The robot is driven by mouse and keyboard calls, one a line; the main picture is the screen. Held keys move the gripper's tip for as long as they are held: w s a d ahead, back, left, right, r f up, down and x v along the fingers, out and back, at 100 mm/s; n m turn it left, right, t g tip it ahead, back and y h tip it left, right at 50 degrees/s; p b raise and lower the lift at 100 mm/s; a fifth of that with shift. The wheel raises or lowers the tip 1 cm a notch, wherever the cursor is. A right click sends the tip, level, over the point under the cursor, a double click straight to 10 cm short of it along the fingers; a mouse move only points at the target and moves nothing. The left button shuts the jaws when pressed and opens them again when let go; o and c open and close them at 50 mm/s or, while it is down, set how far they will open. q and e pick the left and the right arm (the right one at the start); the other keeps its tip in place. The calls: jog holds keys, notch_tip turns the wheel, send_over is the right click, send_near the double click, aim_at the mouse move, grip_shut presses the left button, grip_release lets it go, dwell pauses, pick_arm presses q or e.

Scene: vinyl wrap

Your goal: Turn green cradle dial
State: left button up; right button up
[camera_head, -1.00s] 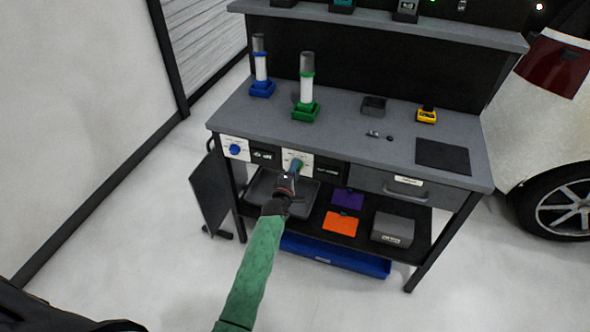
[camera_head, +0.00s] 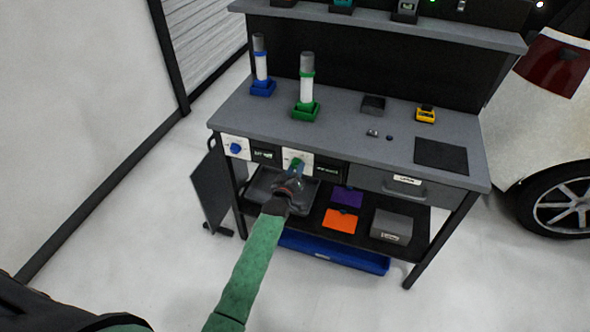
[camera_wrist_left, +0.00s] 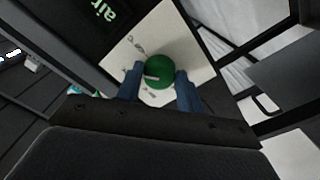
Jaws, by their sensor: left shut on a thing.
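The green dial (camera_head: 297,163) sits on a white plate on the front of the workbench, below the green cradle (camera_head: 306,111) that holds an upright white roll with a grey top. In the left wrist view the green dial (camera_wrist_left: 159,71) lies between the two blue fingers, which are shut on its sides. My left gripper (camera_head: 293,173) partly covers the dial in the head view; it also shows in the left wrist view (camera_wrist_left: 159,80). My right gripper is not in view.
A blue dial (camera_head: 236,148) is on the left white plate, below a blue cradle (camera_head: 262,88). A grey tray (camera_head: 262,183) and a shelf with orange and purple sheets (camera_head: 340,220) lie beneath. A drawer (camera_head: 405,186) is to the right.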

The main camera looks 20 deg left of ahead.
pick_arm(q)
jog(key=m, duration=0.4)
jog(key=shift+f, duration=0.15)
jog(key=shift+a+m, duration=0.1)
jog(key=shift+m, duration=1.5)
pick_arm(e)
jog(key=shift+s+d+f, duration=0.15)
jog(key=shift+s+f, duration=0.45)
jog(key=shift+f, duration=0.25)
pick_arm(q)
jog(key=shift+m, duration=0.3)
jog(key=o, duration=0.9)
jog(key=shift+o, duration=0.4)
jog(key=shift+s, duration=0.1)
